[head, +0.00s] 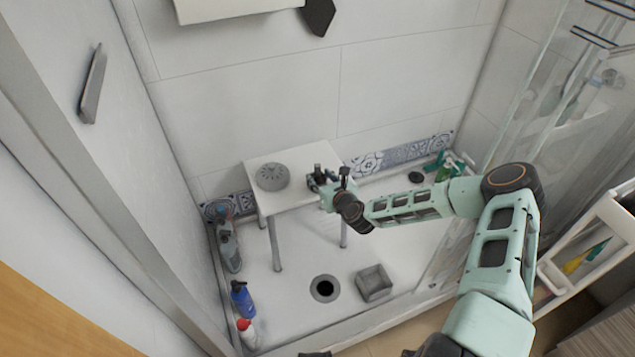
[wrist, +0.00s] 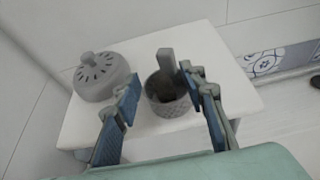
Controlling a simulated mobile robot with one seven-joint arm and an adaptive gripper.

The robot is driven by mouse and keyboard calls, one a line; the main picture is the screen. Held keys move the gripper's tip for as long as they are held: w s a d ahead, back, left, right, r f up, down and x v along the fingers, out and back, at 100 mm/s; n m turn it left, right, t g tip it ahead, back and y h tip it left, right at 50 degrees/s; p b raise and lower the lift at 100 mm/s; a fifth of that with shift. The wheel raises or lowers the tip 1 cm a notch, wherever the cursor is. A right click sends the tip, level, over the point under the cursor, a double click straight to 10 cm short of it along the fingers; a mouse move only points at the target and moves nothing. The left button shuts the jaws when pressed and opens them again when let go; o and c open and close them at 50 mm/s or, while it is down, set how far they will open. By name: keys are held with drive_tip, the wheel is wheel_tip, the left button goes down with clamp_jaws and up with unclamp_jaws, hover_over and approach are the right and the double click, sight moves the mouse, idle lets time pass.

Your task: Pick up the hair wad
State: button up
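I cannot make out a hair wad for certain in either view. My gripper (wrist: 160,78) is open, with its two blue-padded fingers apart; it also shows over the white stool in the head view (head: 322,180). Between and beyond the fingers stands a grey textured cup (wrist: 172,106) with a grey upright bar (wrist: 167,62) rising from it. The cup's inside is dark, and I cannot tell what lies there. I cannot tell whether the fingers touch the cup. A dark round drain opening (head: 325,288) is in the shower floor.
A grey slotted dome (wrist: 103,78) sits left of the cup on the white stool (wrist: 235,98). A grey square box (head: 374,283) stands right of the drain. Bottles, including a blue one (head: 242,299), line the left edge. A glass panel is at right.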

drive_tip(key=c, duration=0.8)
drive_tip(key=shift+r, duration=0.1)
